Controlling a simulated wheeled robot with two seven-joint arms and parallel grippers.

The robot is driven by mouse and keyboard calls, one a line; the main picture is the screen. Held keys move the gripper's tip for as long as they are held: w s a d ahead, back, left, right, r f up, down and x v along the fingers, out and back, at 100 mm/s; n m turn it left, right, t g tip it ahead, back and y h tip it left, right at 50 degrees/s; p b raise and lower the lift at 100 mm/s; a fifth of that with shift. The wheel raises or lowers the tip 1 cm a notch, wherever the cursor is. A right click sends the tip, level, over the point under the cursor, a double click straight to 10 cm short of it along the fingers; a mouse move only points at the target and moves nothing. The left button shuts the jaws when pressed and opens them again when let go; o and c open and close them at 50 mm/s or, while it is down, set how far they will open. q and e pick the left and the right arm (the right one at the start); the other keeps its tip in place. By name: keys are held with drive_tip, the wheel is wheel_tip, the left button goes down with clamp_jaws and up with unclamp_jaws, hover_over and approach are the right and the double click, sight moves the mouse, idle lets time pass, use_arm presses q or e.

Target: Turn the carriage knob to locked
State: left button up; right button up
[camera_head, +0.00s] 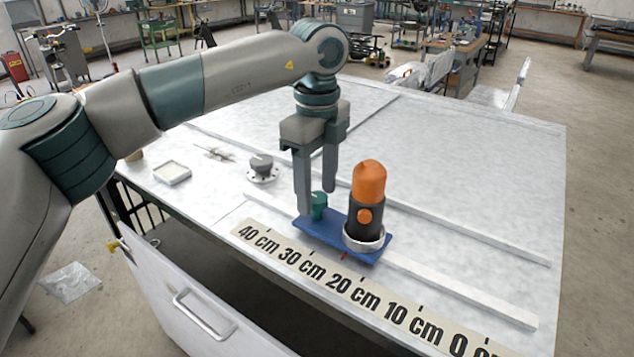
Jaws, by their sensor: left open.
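The blue carriage (322,231) sits on a white rail on the table. A green carriage knob (319,203) stands upright at its left end. A black and orange cylinder (368,195) with a metal ring at its base stands at its right end. My left gripper (317,202) is open and points down at the knob. One finger shows just left of the knob and the other behind it to the right. I cannot tell whether either finger touches it. The knob's marking is too small to read. My right gripper is not in view.
A grey knob on a round base (262,167) and a small square tray (172,173) lie left. A drawer (195,300) stands open. The right of the table is clear.

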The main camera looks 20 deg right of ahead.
use_arm(q)
drive_tip(key=c, duration=1.1)
drive_tip(key=shift+o, duration=0.2)
drive_tip(key=shift+f, duration=0.1)
